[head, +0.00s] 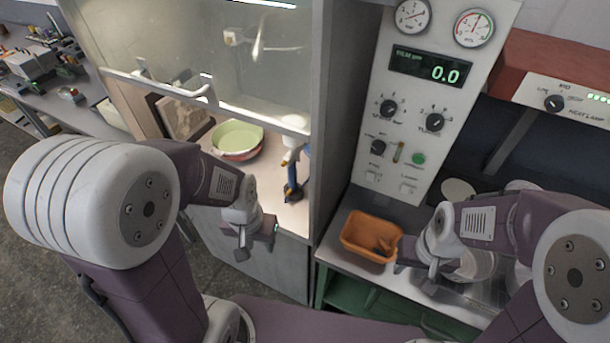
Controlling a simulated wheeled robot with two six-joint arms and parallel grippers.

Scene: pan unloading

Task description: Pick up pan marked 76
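No marking 76 can be read on anything in the head view. A pale green round pan (238,135) sits inside the open cabinet, on top of a reddish dish (240,155) that shows below its rim. An orange rectangular pan (358,247) rests on the bench at right, with a brownish object in it. My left gripper (242,250) hangs in front of the cabinet, apart from the green pan. My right gripper (412,268) is close to the right side of the orange pan; I cannot tell whether they touch. The finger openings of both grippers are unclear.
The cabinet's glass sash (200,50) is raised, with a white handle (160,85) across it. A blue stand (292,185) is inside near the right wall. A control panel (420,110) rises behind the bench. Clear containers (475,265) stand right of my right gripper.

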